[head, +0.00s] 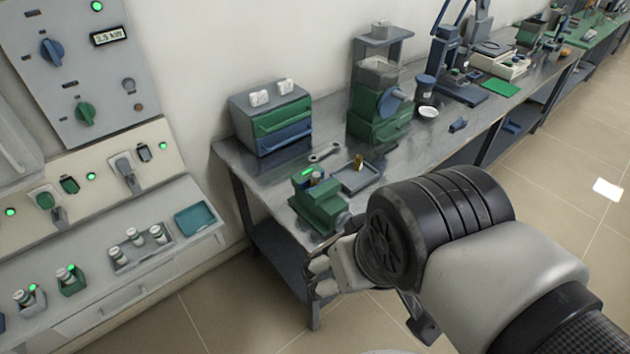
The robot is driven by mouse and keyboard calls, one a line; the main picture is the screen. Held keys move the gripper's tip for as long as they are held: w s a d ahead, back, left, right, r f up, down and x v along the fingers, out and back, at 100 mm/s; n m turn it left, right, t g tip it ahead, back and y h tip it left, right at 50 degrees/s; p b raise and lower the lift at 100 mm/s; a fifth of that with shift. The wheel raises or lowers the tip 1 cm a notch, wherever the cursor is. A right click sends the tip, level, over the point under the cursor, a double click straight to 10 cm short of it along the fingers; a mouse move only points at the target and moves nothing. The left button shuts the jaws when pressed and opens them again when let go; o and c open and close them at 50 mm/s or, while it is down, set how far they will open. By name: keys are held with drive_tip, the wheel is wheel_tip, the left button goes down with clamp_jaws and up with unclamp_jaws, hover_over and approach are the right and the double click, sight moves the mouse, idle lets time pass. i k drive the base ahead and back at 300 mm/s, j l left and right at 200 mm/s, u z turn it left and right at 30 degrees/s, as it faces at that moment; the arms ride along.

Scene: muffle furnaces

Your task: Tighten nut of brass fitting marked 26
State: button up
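A green vise (318,208) stands at the near corner of the steel workbench. A small blue and brownish piece (317,177) shows at its top; I cannot tell whether it is a fitting. A small brass-coloured piece (358,161) stands at a shallow grey tray (366,182) behind the vise. No 26 marking is readable. A metal wrench (325,152) lies flat on the bench behind the vise. My gripper (320,276) is in front of the vise, by the bench's near edge. My wrist partly hides it, so its opening and any contents cannot be made out.
A drawer box (270,118), in green and blue, stands at the bench's back left. A green machine (380,108) and other equipment stand farther along the bench (221,150). A control panel with a ledge (95,255) fills the left.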

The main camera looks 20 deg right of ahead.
sight(316, 176)
drive_tip(key=i+l, duration=0.55)
drive_tip(key=i, duration=0.3)
drive_tip(key=u, duration=0.05)
